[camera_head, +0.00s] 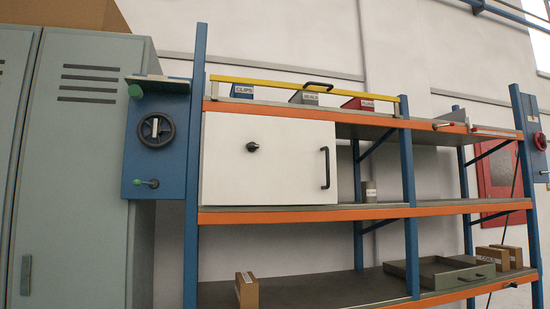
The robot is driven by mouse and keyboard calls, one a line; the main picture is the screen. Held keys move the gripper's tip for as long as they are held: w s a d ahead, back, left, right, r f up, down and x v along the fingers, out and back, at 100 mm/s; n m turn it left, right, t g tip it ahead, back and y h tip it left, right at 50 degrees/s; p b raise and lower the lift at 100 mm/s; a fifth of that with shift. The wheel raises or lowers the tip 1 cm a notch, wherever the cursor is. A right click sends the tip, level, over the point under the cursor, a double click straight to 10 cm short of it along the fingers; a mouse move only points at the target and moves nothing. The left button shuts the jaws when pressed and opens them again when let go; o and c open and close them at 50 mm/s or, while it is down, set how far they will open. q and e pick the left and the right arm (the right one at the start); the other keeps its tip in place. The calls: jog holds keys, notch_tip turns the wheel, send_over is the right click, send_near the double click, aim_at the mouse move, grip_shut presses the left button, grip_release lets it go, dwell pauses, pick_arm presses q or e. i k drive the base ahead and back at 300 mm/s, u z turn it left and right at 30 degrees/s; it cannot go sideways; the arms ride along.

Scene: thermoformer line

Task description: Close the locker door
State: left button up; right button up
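A tall grey-green locker (100,150) stands at the left with vent slots near its top. Its door (75,200) looks flush with the frame, and a dark handle (26,275) shows at the lower left. A white cabinet on the blue and orange shelf has a white front door (270,175) with a black knob (252,147) and a black upright bar handle (325,168). That door faces me; I cannot tell whether it is fully shut or slightly ajar. Neither of my grippers is in view.
A blue panel (155,105) with a black handwheel (156,128) sits between locker and shelf. A yellow rail (300,88) runs along the shelf top before labelled bins. A grey tray (440,275) and several small boxes are on the lowest visible shelf.

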aim_at(294, 163)
jog(key=u, duration=0.4)
jog(key=i, duration=0.55)
jog(key=u, duration=0.35)
